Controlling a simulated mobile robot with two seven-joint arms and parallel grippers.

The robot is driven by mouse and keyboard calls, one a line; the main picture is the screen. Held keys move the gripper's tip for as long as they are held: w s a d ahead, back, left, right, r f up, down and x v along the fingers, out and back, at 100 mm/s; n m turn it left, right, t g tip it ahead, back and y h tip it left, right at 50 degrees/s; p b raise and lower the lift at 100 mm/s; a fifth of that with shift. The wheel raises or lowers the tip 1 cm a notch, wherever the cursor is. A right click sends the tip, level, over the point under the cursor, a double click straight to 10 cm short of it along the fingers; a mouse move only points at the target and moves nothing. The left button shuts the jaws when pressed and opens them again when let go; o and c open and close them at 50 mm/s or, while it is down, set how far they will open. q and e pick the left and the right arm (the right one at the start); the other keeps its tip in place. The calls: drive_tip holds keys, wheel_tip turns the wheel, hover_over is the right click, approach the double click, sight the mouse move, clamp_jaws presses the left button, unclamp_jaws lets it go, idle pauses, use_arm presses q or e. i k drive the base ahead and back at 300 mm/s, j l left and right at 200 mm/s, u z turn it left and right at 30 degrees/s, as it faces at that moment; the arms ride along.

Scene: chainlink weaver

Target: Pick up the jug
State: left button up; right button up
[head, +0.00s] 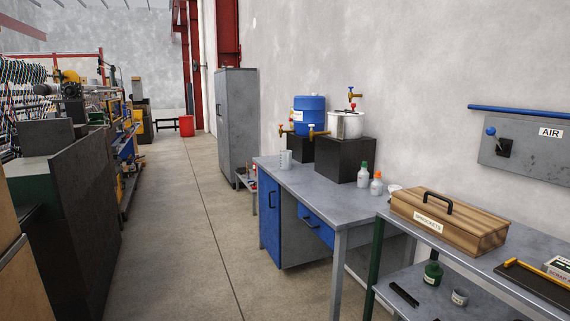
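Neither of my grippers shows in the head view.
A steel pot (346,124) sits on a black block (345,160) beside the drum. A wooden sprockets box (449,221) is on the nearer table. The concrete aisle (185,220) left of the bench is clear.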

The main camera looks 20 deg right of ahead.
sight(286, 155)
drive_tip(key=i+z, duration=0.1)
drive_tip(key=i, duration=3.4)
drive_tip(key=i+j+z, duration=0.15)
drive_tip(key=i+z, duration=0.15)
drive_tip(key=i, duration=0.25)
drive_tip(key=i+j+z, duration=0.2)
drive_tip(key=i+z, duration=0.15)
drive_tip(key=i, duration=0.15)
